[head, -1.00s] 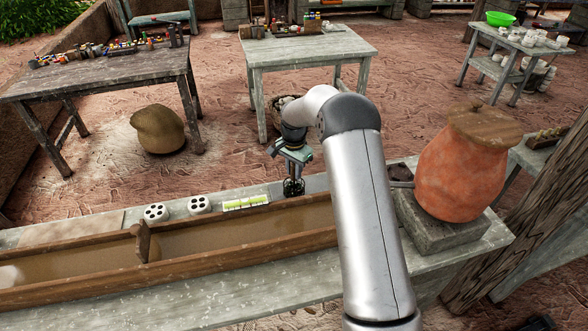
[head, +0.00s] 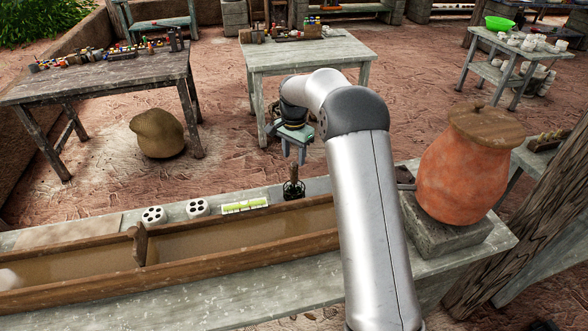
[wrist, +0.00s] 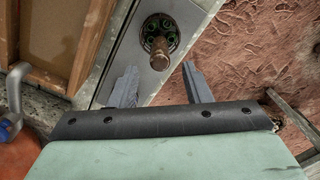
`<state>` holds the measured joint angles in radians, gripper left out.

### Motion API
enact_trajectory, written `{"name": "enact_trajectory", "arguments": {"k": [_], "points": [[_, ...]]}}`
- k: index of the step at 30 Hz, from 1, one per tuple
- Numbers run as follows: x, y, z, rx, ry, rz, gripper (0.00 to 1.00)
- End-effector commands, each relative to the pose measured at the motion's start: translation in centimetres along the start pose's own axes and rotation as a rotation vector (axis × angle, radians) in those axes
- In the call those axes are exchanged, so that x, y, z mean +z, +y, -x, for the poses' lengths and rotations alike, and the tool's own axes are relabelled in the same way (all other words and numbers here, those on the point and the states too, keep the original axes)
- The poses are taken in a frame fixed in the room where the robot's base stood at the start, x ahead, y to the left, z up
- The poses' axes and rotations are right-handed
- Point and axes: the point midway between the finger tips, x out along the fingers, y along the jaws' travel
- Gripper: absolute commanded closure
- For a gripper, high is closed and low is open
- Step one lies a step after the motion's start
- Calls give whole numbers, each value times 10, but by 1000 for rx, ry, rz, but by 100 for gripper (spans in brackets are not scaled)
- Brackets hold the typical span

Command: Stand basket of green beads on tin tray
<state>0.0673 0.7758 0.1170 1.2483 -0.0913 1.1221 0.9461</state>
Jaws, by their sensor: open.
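The basket of green beads (head: 293,189) is a small dark wire basket with an upright wooden handle. It stands on the far side of the bench, behind the trough. The wrist view shows green beads inside its round rim (wrist: 149,24). In the wrist view my gripper's fingers (wrist: 158,72) are spread on either side of the handle top.
A wooden trough (head: 240,237) runs along the bench front. Two white perforated blocks (head: 197,207) and a yellow-green level (head: 245,205) lie left of the basket. A lidded orange clay pot (head: 463,175) stands on a stone slab at right. Tables stand beyond, across open floor.

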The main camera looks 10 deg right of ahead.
Motion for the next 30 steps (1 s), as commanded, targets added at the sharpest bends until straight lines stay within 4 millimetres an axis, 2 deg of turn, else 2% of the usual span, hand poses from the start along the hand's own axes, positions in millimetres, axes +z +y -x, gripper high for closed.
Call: {"name": "enact_trajectory", "arguments": {"k": [3, 10, 14, 17, 22, 26, 27, 30], "points": [[0, 0, 21, -3, 2, 0, 56], [3, 2, 46, -1, 2, 12, 56], [23, 24, 70, -2, 12, 92, 56], [54, 60, 94, -3, 25, 209, 56], [120, 142, 118, -7, 45, 440, 56], [173, 210, 116, -14, 57, 608, 56], [188, 230, 112, -17, 58, 655, 56], [221, 272, 99, -24, 63, 756, 56]]}}
